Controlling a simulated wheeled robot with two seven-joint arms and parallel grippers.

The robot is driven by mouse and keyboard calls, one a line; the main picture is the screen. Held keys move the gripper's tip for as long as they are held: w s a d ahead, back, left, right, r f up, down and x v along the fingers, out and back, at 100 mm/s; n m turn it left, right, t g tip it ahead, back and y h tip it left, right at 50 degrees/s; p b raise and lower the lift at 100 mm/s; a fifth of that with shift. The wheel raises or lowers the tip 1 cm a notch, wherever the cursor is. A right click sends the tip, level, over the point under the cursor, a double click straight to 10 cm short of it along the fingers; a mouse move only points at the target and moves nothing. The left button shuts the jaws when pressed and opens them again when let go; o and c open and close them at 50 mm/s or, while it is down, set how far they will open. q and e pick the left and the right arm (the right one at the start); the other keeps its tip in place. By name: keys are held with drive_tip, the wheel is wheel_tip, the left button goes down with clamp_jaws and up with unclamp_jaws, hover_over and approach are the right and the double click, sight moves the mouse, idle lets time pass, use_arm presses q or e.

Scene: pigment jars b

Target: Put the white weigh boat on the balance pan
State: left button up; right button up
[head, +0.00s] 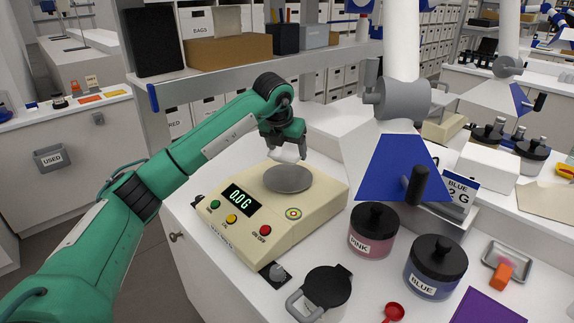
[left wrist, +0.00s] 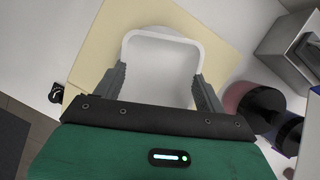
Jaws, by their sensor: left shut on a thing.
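The white weigh boat (head: 287,154) is held in my left gripper (head: 288,146), above the round grey balance pan (head: 288,181). In the left wrist view the weigh boat (left wrist: 160,64) sits between the two fingers of the left gripper (left wrist: 160,85), and its rounded rim faces the camera. The cream balance (head: 310,210) reads 0.0 g on its display. My right gripper is not in view.
A pink jar (head: 372,232) and a blue jar (head: 434,266) stand right of the balance. A white hood with a blue panel (head: 396,165) hangs close on the right. A lidded container (head: 322,292), a red scoop (head: 394,312) and a grey tray (head: 507,262) are in front.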

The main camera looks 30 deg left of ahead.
sight(287, 178)
use_arm(q)
wheel_tip(287, 178, down, 2)
drive_tip(key=shift+f, duration=0.1)
wheel_tip(287, 178, down, 3)
drive_tip(key=shift+f+p, duration=0.2)
drive_tip(key=shift+p, duration=0.15)
drive_tip(key=shift+f, duration=0.1)
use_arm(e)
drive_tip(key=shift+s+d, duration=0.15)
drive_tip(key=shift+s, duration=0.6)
use_arm(q)
drive_tip(key=shift+f, duration=0.1)
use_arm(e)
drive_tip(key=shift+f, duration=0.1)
use_arm(q)
drive_tip(key=o, duration=0.9)
drive_tip(key=shift+o, duration=0.2)
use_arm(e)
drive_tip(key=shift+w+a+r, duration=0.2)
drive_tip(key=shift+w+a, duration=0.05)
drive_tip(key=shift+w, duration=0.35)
